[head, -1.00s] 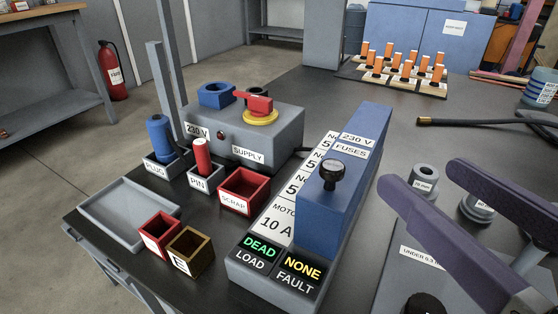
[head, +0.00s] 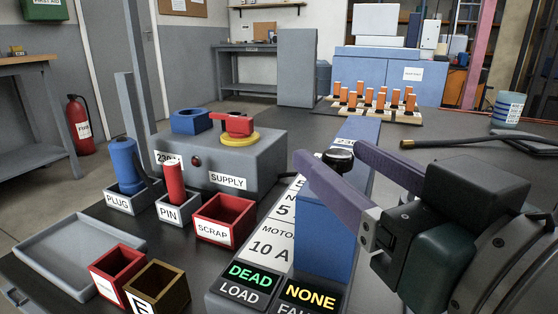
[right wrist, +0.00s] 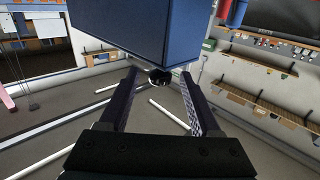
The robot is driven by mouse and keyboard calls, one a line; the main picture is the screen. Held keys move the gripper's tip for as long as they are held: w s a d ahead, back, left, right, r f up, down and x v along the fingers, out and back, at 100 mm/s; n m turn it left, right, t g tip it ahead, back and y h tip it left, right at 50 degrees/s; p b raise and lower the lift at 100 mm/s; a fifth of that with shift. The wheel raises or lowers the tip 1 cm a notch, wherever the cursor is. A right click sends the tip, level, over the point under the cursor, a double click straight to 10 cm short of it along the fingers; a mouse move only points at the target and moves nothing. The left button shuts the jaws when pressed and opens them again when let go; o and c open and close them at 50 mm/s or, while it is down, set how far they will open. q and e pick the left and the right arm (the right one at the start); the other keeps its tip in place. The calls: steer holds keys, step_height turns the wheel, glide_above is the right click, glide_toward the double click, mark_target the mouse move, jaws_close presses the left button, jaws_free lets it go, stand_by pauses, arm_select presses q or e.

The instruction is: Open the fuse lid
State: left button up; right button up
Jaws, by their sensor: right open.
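The fuse lid is a long blue cover (head: 322,240) on the fuse box, with a round black knob (head: 341,168) on top. It looks closed. In the right wrist view the blue lid (right wrist: 165,28) fills the top middle, with the dark knob (right wrist: 159,77) just below it. My right gripper (head: 328,158) is open, its two purple fingers reaching in from the right on either side of the knob. In the right wrist view the fingertips (right wrist: 160,74) also flank the knob; I cannot tell whether they touch it. My left gripper is not in view.
Left of the lid stand the grey supply box (head: 232,160) with its red switch (head: 237,124), a red scrap bin (head: 224,220), a pin holder (head: 176,207) and a plug holder (head: 126,197). The fuse box front panel (head: 250,285) reads DEAD and NONE. Orange-topped pieces (head: 380,98) stand behind.

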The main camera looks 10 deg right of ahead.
steer(key=shift+w+a, duration=0.15)
steer(key=shift+w, duration=0.6)
steer(key=shift+c, duration=0.2)
jaws_close()
stand_by(0.7)
